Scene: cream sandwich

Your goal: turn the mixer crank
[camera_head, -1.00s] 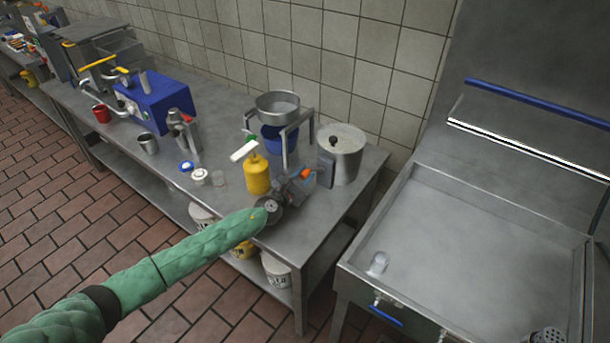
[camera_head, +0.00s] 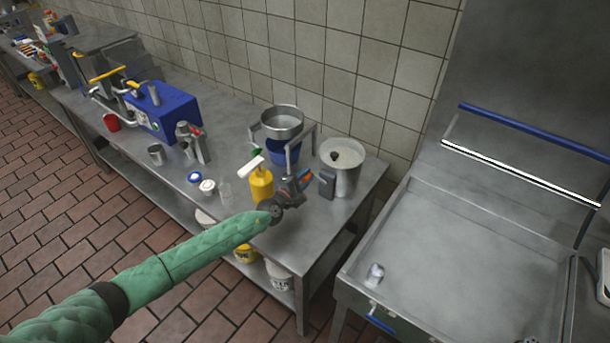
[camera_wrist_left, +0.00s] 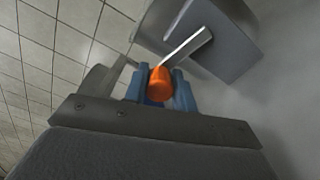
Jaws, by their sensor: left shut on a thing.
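The mixer is a steel pot (camera_head: 346,178) with a grey box (camera_head: 327,184) on its near left side, on the right end of the steel table. Its crank ends in an orange knob (camera_head: 304,173). The wrist view shows the orange knob (camera_wrist_left: 159,84) between my blue fingertips, with a thin metal crank rod (camera_wrist_left: 188,46) running up right towards the grey box. My left gripper (camera_head: 302,181) is shut on the knob, left of the box. My right gripper is not in view.
A yellow bottle (camera_head: 261,186) stands close left of my gripper. Behind it a steel bowl (camera_head: 282,122) sits on a stand over a blue container (camera_head: 285,154). A blue machine (camera_head: 166,112) stands farther left.

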